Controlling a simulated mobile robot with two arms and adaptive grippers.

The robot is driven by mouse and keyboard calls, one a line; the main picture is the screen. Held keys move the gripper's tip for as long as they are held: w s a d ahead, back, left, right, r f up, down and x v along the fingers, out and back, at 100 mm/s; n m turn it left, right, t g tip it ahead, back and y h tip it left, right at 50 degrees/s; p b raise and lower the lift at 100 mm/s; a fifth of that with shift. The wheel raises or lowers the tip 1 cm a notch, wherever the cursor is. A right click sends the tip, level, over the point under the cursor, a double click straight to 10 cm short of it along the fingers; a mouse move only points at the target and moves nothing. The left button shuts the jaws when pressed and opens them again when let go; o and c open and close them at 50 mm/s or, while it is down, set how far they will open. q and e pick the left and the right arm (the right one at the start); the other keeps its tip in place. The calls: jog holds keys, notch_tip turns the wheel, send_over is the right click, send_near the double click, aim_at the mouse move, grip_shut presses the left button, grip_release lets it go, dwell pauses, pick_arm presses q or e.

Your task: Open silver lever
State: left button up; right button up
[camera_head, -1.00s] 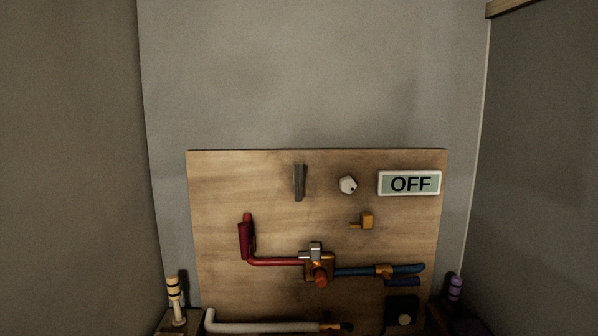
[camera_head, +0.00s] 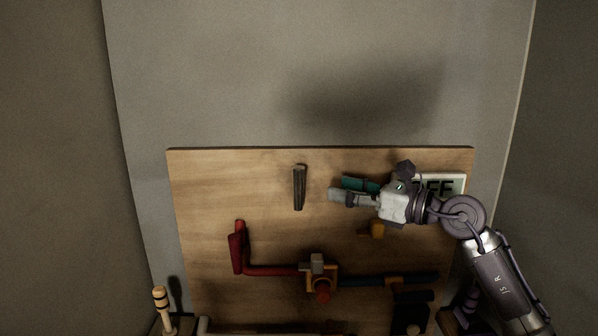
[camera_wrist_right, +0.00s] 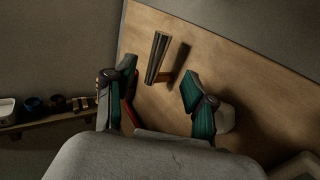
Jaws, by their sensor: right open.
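A grey, silver-like upright lever (camera_head: 299,188) is mounted high on the wooden board, left of my right gripper. It also shows in the right wrist view (camera_wrist_right: 158,57), ahead of the fingers and between their directions, apart from both. My right gripper (camera_head: 346,189) is open and empty in front of the board, and its teal-padded fingers (camera_wrist_right: 153,92) point toward the lever. A smaller silver handle (camera_head: 314,262) sits on the orange valve lower down. My left gripper is not in view.
My right arm partly covers the OFF sign (camera_head: 452,184). The white knob is hidden in the head view. A red handle with pipe (camera_head: 237,250) and a blue pipe (camera_head: 360,279) run lower on the board (camera_head: 220,185). The wrist view shows a shelf (camera_wrist_right: 45,119) with small items.

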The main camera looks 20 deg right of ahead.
aim_at(302, 179)
jog(key=p+x, duration=0.3)
jog(key=x, duration=0.7)
jog(key=shift+r+p, duration=0.1)
jog(key=shift+p, duration=0.25)
jog(key=shift+w+a, duration=0.3)
jog(key=shift+a, duration=0.1)
grip_shut()
